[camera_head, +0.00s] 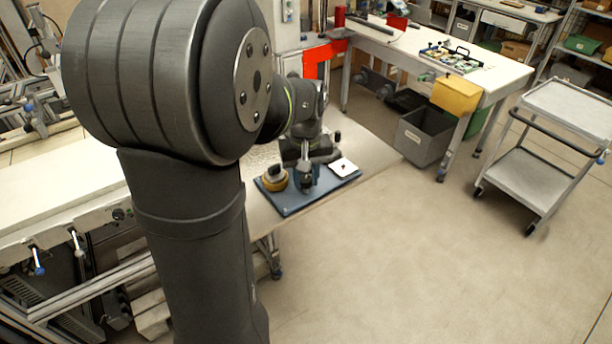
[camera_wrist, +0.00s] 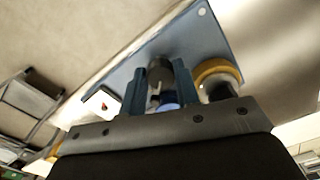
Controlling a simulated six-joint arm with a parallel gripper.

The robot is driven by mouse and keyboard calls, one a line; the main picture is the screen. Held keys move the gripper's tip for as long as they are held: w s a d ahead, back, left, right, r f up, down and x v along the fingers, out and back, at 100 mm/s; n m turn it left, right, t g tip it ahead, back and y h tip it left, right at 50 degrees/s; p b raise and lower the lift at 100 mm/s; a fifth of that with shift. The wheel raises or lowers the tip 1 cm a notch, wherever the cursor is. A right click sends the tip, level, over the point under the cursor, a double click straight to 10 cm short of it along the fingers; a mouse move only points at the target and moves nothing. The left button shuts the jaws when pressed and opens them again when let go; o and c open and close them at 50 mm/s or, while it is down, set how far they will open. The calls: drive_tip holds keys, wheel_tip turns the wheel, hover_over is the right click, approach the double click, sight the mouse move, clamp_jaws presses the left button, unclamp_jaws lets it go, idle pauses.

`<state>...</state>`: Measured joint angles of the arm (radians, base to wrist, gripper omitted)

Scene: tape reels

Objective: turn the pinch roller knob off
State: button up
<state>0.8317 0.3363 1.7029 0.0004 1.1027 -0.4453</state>
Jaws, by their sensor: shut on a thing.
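A blue board (camera_head: 318,199) lies near the edge of the pale bench, and it fills the middle of the wrist view (camera_wrist: 208,38). My gripper (camera_head: 305,181) points down over its middle. In the wrist view its two blue fingers stand either side of a dark grey round knob (camera_wrist: 159,73) with a pale mark, which I take for the pinch roller knob. The gripper is shut on it. A blue part (camera_wrist: 168,98) shows below the knob, partly hidden by the gripper body. The knob's exact angle is hard to read.
A yellow-brown tape reel (camera_head: 273,179) sits on the board left of my gripper, close beside one finger in the wrist view (camera_wrist: 217,68). A white plate with a red mark (camera_head: 343,167) lies to the right. A small dark post (camera_head: 337,138) stands behind.

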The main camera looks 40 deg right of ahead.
sight(305, 180)
drive_tip(key=m, duration=1)
drive_tip(key=shift+w, duration=0.1)
drive_tip(key=shift+m, duration=0.3)
idle(0.3)
drive_tip(key=o, duration=1)
drive_tip(key=shift+a, duration=0.1)
wheel_tip(305, 180, up, 18)
drive_tip(key=shift+f, duration=0.25)
